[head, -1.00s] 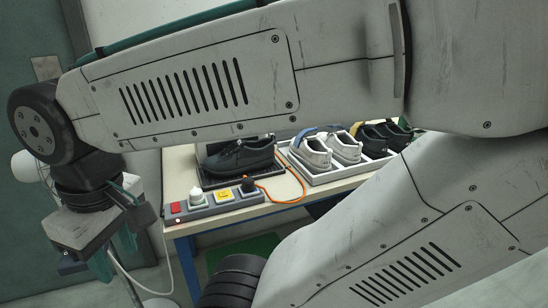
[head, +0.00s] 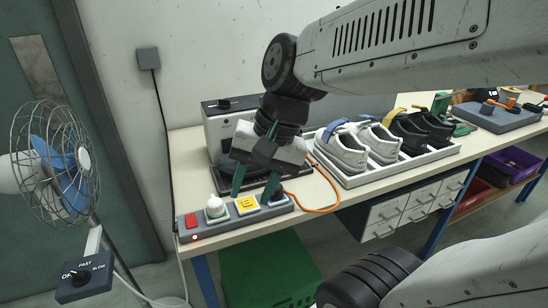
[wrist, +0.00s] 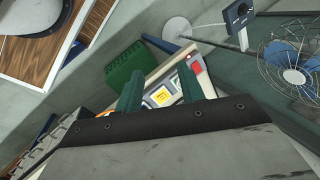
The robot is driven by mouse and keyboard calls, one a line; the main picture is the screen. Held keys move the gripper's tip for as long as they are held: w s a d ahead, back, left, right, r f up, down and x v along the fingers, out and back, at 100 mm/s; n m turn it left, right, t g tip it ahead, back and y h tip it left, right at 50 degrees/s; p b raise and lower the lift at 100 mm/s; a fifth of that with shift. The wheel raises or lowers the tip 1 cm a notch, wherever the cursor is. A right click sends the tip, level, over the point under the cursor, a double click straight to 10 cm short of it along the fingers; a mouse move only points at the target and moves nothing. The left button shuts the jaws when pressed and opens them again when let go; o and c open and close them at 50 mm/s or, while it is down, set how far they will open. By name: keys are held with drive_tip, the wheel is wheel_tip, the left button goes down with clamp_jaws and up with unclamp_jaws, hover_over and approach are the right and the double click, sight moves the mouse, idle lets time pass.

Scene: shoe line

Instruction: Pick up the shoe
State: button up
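My gripper (head: 256,186) hangs in front of the grey machine and the dark tray (head: 216,178) on the table. Its two green fingers are apart with nothing seen between them. The wrist view also shows the open fingers of my gripper (wrist: 160,90), with the power strip beyond them. The single dark shoe seen on this tray earlier is not clearly visible now; my gripper covers that spot. White shoes (head: 350,152) and black shoes (head: 412,133) stand in a white tray (head: 372,176) to the right. No shoe is recognisable in the wrist view.
A grey machine (head: 226,115) stands behind. A fan (head: 62,165) is at left. A green crate (head: 268,270) is below.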

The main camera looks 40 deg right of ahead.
drive_tip(key=w+d+f+m+t+y, duration=0.1)
drive_tip(key=w+d+m+t+y, duration=0.3)
drive_tip(key=w+m, duration=1.2)
drive_tip(key=w+d+f+m+t+h, duration=0.2)
drive_tip(key=w+d+m, duration=0.1)
drive_tip(key=d+m, duration=0.4)
drive_tip(key=w+d+f+m+t+h, duration=0.2)
drive_tip(key=d+f+m, duration=0.1)
drive_tip(key=d+m, duration=0.35)
drive_tip(key=w+d+f+m+t+h, duration=0.2)
drive_tip(key=w+d+m, duration=0.1)
drive_tip(key=d+m, duration=0.45)
drive_tip(key=x, duration=0.6)
drive_tip(key=shift+a+f, duration=0.25)
drive_tip(key=shift+a, duration=0.15)
drive_tip(key=shift+w+f, duration=0.2)
drive_tip(key=shift+w, duration=0.2)
clamp_jaws()
